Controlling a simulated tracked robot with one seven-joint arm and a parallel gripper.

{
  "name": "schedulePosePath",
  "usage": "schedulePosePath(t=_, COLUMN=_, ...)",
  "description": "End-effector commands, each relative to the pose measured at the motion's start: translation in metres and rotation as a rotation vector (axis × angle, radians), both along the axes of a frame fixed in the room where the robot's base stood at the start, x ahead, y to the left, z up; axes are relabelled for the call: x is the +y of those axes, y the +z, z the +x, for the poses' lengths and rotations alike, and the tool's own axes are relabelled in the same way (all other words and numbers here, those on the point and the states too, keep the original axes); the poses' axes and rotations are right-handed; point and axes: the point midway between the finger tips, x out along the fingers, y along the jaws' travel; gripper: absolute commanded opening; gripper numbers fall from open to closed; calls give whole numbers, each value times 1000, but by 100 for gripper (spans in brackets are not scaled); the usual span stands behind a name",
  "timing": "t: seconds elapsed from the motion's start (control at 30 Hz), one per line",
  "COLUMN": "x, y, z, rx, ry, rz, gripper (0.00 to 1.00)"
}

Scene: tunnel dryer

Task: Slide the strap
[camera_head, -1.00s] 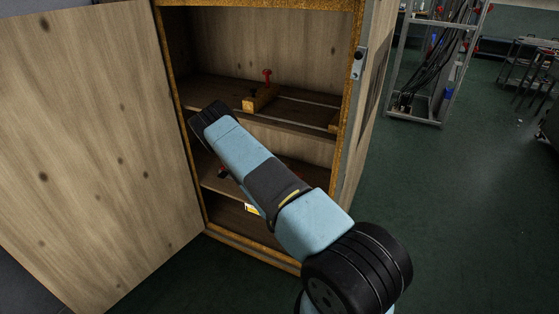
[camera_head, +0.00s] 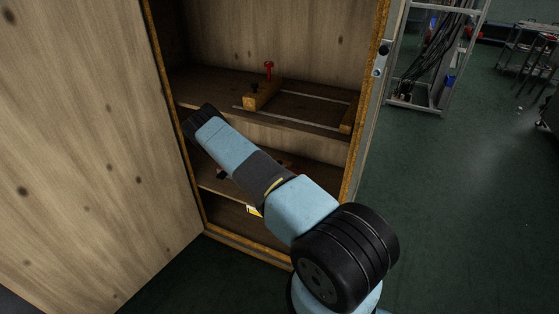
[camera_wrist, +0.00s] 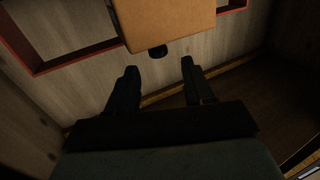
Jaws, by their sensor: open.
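No strap can be made out for certain in either view. In the wrist view, my gripper (camera_wrist: 160,66) is open, with two dark fingers apart and nothing between them. A tan block (camera_wrist: 168,20) with a small dark knob (camera_wrist: 158,52) lies just beyond the fingertips; I cannot tell whether they touch. A red frame (camera_wrist: 75,62) runs beside the block. On the upper shelf, a wooden block (camera_head: 262,94) with a red knob (camera_head: 268,67) sits at the left end of two pale rails (camera_head: 300,124).
The cabinet door (camera_head: 90,150) stands open at left. A yellow-and-white label (camera_head: 254,211) shows low in the cabinet.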

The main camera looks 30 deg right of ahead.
Motion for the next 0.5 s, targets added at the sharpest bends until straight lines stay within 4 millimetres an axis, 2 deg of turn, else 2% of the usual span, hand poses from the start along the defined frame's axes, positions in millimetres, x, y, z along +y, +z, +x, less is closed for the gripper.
schedulePosePath(t=0.3, x=-30, y=0, z=48, rx=-1, ry=-3, rz=0, gripper=52)
schedulePosePath(t=0.5, x=-43, y=0, z=70, rx=-2, ry=-3, rz=0, gripper=52)
